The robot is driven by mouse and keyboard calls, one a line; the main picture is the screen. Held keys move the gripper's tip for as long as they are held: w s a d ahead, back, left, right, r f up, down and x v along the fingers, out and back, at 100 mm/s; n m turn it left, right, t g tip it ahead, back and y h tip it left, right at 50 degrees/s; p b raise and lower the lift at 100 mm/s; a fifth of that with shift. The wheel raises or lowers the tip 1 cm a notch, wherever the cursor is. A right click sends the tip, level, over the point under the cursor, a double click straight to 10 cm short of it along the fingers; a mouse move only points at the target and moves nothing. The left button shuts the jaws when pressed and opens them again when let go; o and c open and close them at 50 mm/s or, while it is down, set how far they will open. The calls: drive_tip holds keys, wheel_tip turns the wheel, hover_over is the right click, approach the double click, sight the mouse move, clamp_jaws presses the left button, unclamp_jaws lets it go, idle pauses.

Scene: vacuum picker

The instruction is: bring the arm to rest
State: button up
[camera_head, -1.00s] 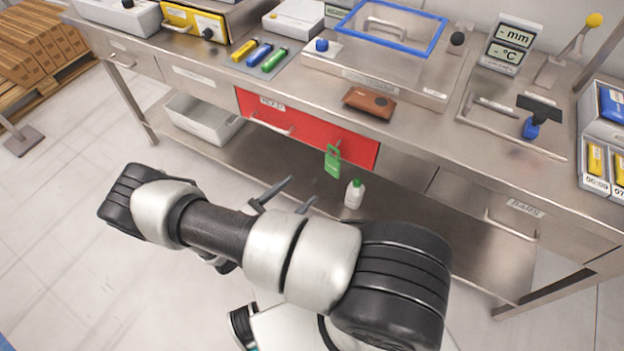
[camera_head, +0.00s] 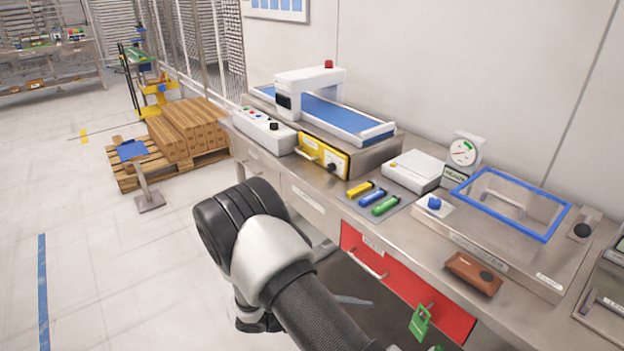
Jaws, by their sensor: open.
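My arm reaches up from the bottom edge of the head view, in front of the workbench (camera_head: 395,225). My gripper (camera_head: 354,301) is mostly hidden behind my forearm; a thin grey finger shows beside it, below the bench top and left of the red drawer (camera_head: 400,290). The gripper is open, and I see nothing held at the visible finger. The other finger cannot be made out.
A green tag (camera_head: 420,322) hangs at the red drawer. On the bench are a brown block (camera_head: 473,274), a blue-framed box (camera_head: 548,237) and a belt machine (camera_head: 330,112). A pallet of cartons (camera_head: 190,128) stands at left. Open floor lies left of my arm.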

drive_tip(key=s+r+m+t+y+p, duration=0.1)
drive_tip(key=s+r+m+y+p, duration=0.2)
drive_tip(key=r, duration=1.1)
drive_tip(key=s+d+r+m+t+y+p, duration=0.1)
drive_tip(key=s+r+m+y, duration=0.4)
drive_tip(key=r, duration=0.9)
drive_tip(key=s+d+r+m+t+y+p, duration=0.1)
drive_tip(key=s+r+m+y+p, duration=0.3)
drive_tip(key=r, duration=1)
drive_tip(key=m+t+y, duration=0.1)
drive_tip(key=m+y, duration=0.1)
drive_tip(key=m, duration=0.2)
drive_tip(key=shift+s+d+r+t+y+p, duration=0.15)
drive_tip(key=shift+s+r+t+y+p, duration=0.15)
drive_tip(key=shift+r+y, duration=0.1)
